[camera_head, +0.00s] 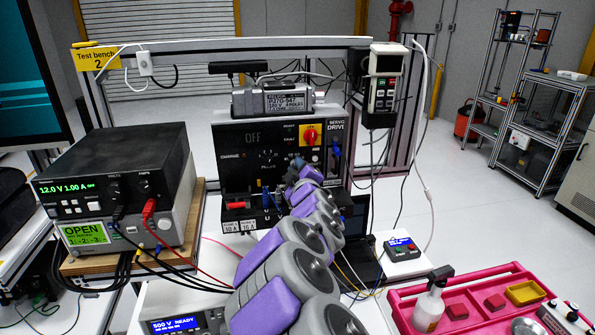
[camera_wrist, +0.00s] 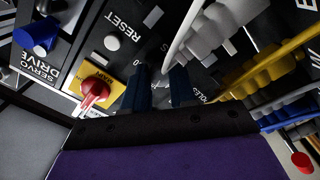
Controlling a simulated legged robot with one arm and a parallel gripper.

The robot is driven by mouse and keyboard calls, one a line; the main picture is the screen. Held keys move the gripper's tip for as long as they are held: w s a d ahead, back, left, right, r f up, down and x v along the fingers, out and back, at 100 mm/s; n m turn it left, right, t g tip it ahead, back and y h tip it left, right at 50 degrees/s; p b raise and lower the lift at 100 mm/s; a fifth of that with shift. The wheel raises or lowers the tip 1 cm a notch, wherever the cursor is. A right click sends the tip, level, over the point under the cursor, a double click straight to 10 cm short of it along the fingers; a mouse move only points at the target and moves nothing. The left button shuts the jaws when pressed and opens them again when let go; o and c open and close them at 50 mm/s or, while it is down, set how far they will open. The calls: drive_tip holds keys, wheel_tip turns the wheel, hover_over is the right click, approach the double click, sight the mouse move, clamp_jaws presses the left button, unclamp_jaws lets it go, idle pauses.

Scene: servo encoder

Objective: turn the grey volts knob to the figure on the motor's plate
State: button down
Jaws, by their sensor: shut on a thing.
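The motor (camera_head: 275,99) is a grey ribbed block on top of the black servo drive (camera_head: 230,150). Its plate faces me, but the print is too small to read surely. The drive's display reads OFF. My gripper (camera_head: 291,178) reaches the lower right of the drive's front, partly hidden by my own arm. In the wrist view its two dark blue fingers (camera_wrist: 160,88) stand a little apart against the panel, shut on a small part between them. That part is mostly hidden. The word POLES shows beside the right finger. I cannot clearly make out the grey volts knob.
A red knob on a yellow plate (camera_wrist: 95,91) sits left of the fingers, below a RESET button (camera_wrist: 112,43). Grey and yellow cable plugs (camera_wrist: 262,75) crowd the right. A power supply (camera_head: 115,185) stands left; a pink tray (camera_head: 395,300) lies at front right.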

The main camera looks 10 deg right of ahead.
drive_tip(key=shift+a, duration=0.1)
idle(0.3)
drive_tip(key=c, duration=0.9)
unclamp_jaws()
drive_tip(key=shift+a, duration=0.15)
drive_tip(key=shift+s, duration=0.1)
